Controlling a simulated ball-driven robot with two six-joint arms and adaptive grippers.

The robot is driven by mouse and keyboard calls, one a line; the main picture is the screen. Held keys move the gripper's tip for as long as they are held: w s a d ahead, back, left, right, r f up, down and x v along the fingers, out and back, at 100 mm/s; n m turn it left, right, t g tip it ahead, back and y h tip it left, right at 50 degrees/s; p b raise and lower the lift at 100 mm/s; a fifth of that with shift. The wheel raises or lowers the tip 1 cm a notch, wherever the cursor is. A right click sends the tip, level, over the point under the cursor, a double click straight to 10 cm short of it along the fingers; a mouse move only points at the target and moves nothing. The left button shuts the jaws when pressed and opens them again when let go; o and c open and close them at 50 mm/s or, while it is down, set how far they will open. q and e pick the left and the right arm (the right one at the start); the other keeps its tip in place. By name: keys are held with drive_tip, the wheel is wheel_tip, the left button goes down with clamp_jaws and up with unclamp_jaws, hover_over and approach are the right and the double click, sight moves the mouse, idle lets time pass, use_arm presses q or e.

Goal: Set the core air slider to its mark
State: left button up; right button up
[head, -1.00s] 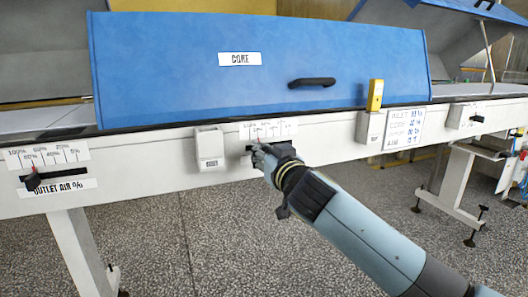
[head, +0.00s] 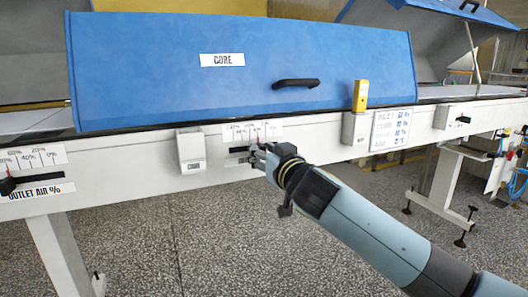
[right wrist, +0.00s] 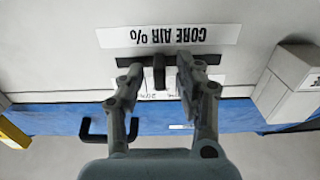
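The core air slider is a dark knob (right wrist: 158,72) in a black slot, under the upside-down label CORE AIR % (right wrist: 168,36) in the right wrist view. The slot's left part (head: 236,150) shows in the head view below a percent scale (head: 254,132). A thin red mark (head: 258,140) seems to stand at the scale, just above my fingers. My right gripper (head: 262,153) is at the slot and hides the knob in the head view. In the wrist view its fingers (right wrist: 158,76) stand apart on either side of the knob, with gaps. My left gripper is out of view.
A blue CORE hood (head: 240,75) with a black handle stands above the rail. A white box (head: 190,152) is left of the slider; another box with a yellow device (head: 360,96) is right. The outlet air slider (head: 8,185) is far left. Floor below is clear.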

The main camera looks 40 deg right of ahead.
drive_tip(key=v, duration=1.2)
